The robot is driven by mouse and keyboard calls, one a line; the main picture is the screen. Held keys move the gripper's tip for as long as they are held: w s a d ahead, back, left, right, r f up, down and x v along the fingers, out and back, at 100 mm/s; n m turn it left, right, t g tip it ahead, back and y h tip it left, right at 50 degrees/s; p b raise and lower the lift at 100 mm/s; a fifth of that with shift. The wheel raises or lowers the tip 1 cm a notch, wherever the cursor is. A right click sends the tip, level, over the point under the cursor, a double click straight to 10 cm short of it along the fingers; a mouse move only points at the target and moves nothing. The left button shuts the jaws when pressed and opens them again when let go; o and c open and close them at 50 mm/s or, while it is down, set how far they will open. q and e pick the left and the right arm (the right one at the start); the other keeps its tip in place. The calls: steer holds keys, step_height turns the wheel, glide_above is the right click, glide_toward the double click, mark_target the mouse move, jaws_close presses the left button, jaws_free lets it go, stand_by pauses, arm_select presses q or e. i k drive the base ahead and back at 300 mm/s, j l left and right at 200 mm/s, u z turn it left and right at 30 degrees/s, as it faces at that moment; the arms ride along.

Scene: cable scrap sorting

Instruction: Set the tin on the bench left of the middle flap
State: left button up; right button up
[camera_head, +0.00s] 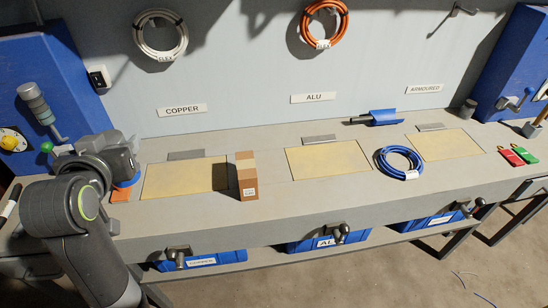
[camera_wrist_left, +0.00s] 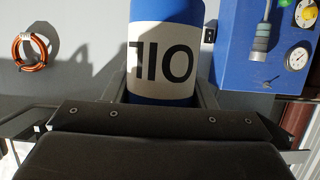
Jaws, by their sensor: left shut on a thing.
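The tin (camera_wrist_left: 165,50) is blue with a white label, its black lettering upside down in the left wrist view. My left gripper (camera_wrist_left: 162,92) is shut on it. In the head view my left gripper (camera_head: 128,162) is over the bench's left end, left of the left flap, and only a blue edge of the tin (camera_head: 128,181) shows. I cannot tell whether the tin touches the bench. The middle flap (camera_head: 327,160) is a pale yellow panel in the bench (camera_head: 300,203) under the ALU sign. My right gripper is not in view.
A cardboard box (camera_head: 247,187) stands between the left flap (camera_head: 185,178) and the middle flap. A blue cable coil (camera_head: 384,164) lies between the middle and right flap (camera_head: 450,144). An orange object (camera_head: 119,196) lies beside the tin. Bare bench shows between box and middle flap.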

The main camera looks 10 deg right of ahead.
mark_target(276, 187)
steer(key=i+l, duration=0.1)
steer(key=l, duration=0.4)
steer(key=i+l, duration=0.1)
steer(key=l, duration=0.35)
steer(key=i+l, duration=0.15)
steer(key=l, duration=0.35)
steer(key=i+l+u, duration=0.1)
steer(key=l, duration=0.4)
steer(key=i+l, duration=0.1)
steer(key=l, duration=0.35)
